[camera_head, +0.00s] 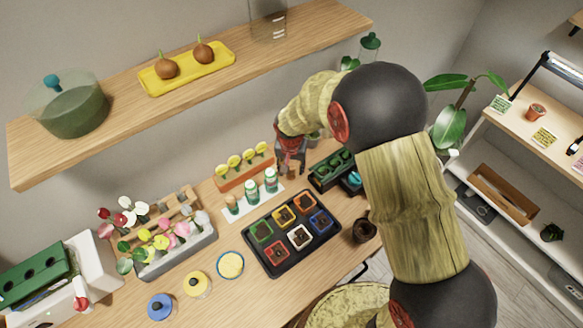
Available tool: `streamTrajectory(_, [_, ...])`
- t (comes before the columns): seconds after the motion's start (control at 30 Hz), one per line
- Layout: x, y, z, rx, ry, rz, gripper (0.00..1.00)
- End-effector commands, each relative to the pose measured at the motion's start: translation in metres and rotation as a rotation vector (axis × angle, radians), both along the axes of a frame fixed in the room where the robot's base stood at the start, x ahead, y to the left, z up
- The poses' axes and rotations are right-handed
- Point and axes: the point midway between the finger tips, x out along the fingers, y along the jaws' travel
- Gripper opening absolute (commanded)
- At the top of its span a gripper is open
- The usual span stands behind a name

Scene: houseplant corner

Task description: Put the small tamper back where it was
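My gripper (291,165) is over the back of the wooden table, at the end of my arm. A small brown, wood-like piece shows at its fingertips; I cannot tell whether it is the small tamper or whether the fingers grip it. A small wooden piece with a green top (232,204) stands at the left end of a white strip (246,212), beside green and white bottles (252,192). I cannot tell whether this is a tamper. A black tray (258,257) with several coloured square pots stands in front of the strip.
An orange rack (230,183) with yellow-topped items stands behind the strip. A dark green tray (322,177) is right of my gripper. A wooden shelf (120,120) hangs above.

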Motion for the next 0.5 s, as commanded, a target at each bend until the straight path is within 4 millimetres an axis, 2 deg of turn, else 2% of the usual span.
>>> streamTrajectory(0.33, [0.000, 0.000, 0.004, 0.000, 0.000, 0.000, 0.40])
streamTrajectory(0.5, [-0.002, 0.001, 0.027, 0.001, -0.003, 0.001, 0.40])
